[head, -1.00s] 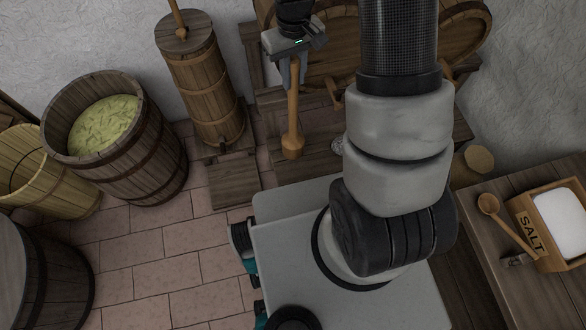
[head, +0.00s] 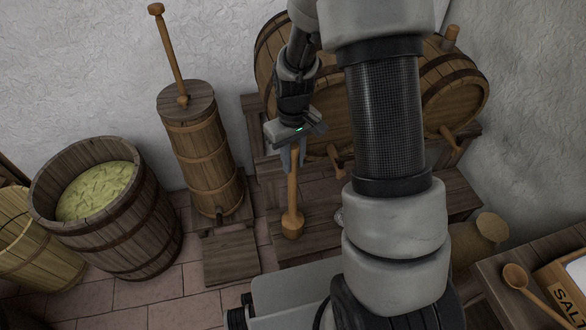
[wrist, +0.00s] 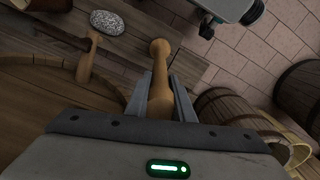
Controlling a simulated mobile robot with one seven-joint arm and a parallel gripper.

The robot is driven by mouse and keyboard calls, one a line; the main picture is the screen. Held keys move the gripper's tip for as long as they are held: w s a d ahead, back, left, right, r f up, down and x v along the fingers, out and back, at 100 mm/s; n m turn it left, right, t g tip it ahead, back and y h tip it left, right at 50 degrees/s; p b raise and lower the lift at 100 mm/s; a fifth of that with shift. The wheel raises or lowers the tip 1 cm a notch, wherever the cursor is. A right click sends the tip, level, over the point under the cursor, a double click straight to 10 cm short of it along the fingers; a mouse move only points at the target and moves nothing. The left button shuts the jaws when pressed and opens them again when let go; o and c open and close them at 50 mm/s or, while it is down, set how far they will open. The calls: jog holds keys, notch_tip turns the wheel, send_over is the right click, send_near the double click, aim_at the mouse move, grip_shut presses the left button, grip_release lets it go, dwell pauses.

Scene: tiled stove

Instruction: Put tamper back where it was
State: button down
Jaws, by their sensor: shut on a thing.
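The tamper is a wooden stick with a thick head (head: 292,222). My gripper (head: 291,165) is shut on its upper shaft, and the tamper hangs roughly upright with the head down. In the wrist view the tamper (wrist: 160,65) sticks out from between the two fingers of my gripper (wrist: 166,95). In the head view it hangs in front of the wooden barrel rack. I cannot tell how high its head is above the wood or floor below.
Barrels (head: 330,100) lie on a wooden rack (head: 455,190) behind the tamper. A tall churn (head: 203,145) and an open barrel of green-yellow cabbage (head: 115,235) stand to the left. A ladle (head: 518,280) and salt box (head: 560,295) are at right.

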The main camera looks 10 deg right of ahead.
jog(key=shift+f, duration=1.25)
jog(key=shift+f+b, duration=0.1)
jog(key=shift+b, duration=0.2)
jog(key=c, duration=1.5)
grip_release()
jog(key=shift+c, duration=0.2)
